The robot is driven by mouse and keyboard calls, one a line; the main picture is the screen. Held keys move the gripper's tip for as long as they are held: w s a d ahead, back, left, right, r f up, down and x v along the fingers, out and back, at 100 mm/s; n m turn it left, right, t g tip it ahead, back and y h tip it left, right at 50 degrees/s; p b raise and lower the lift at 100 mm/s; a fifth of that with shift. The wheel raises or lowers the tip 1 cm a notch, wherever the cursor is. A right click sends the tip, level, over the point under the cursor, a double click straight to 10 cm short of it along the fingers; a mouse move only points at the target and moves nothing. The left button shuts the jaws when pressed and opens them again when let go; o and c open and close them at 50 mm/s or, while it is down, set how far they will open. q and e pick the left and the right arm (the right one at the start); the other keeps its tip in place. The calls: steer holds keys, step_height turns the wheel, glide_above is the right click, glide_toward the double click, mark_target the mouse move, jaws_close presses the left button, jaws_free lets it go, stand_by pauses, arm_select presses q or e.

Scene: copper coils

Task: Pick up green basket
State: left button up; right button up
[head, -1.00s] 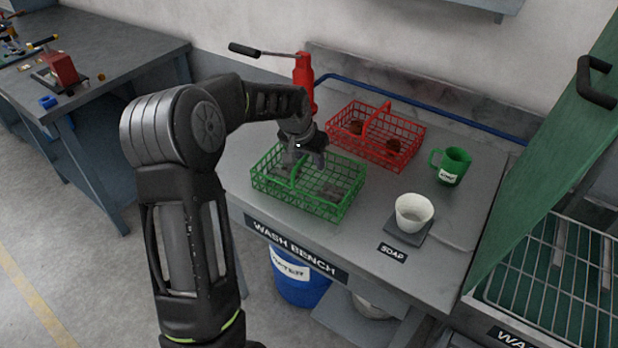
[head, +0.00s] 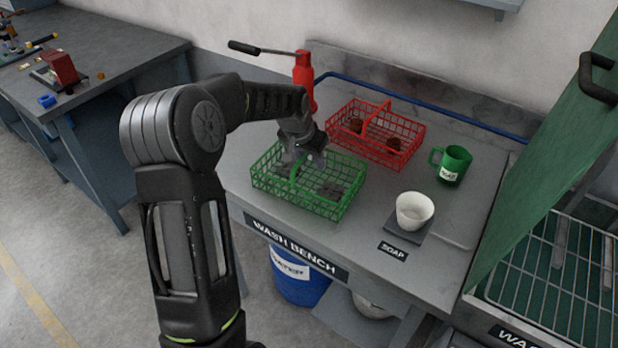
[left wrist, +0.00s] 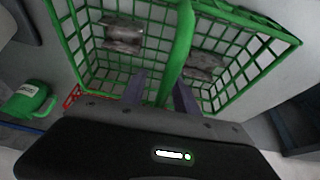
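The green basket (head: 325,205) stands on the wash bench, with an arched handle over its middle and grey metal pieces inside. My left gripper (head: 308,160) is at the top of the handle in the head view. In the left wrist view, the green basket (left wrist: 240,88) lies below the fingers. The two fingers of my left gripper (left wrist: 160,97) are apart, with the handle (left wrist: 182,45) running between them. I see a gap between the fingers; whether either one touches the handle is unclear. My right gripper is not in view.
A red basket (head: 412,148) with brown pieces stands just behind the green one. A red hand pump (head: 303,75) is behind my gripper. A green mug (head: 453,165) and a white cup (head: 414,210) stand to the right. The bench (head: 380,275) front is clear.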

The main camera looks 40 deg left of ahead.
arm_select(q)
jaws_close()
stand_by(0.4)
stand_by(1.1)
